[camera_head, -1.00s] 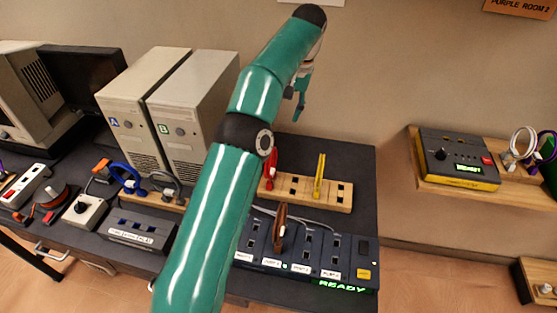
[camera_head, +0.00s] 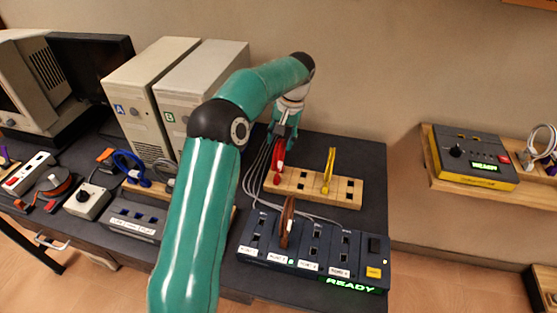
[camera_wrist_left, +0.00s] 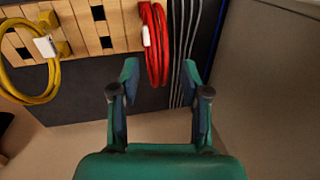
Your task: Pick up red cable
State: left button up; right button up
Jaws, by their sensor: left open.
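The red cable (camera_head: 279,166) is a looped coil standing at the left end of a wooden slotted rack on the dark table. In the left wrist view the red cable (camera_wrist_left: 154,45) shows with a white tag, ahead of the fingertips and roughly between them. My left gripper (camera_head: 284,138) is just above the coil in the head view and partly hides its top. In the left wrist view the left gripper (camera_wrist_left: 160,72) is open with nothing between its fingers. My right gripper is not in view.
The wooden rack (camera_head: 345,190) also holds a yellow cable (camera_head: 329,172). Grey cables (camera_head: 256,170) run close beside the red coil. A brown cable (camera_head: 288,222) stands in the dark READY panel (camera_head: 262,250) in front. The computer tower B (camera_head: 195,85) stands to the left.

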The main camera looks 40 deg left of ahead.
pick_arm(q)
jog(key=shift+s+a+f, duration=0.1)
jog(key=shift+a+f, duration=0.05)
jog(key=shift+f, duration=1)
grip_shut()
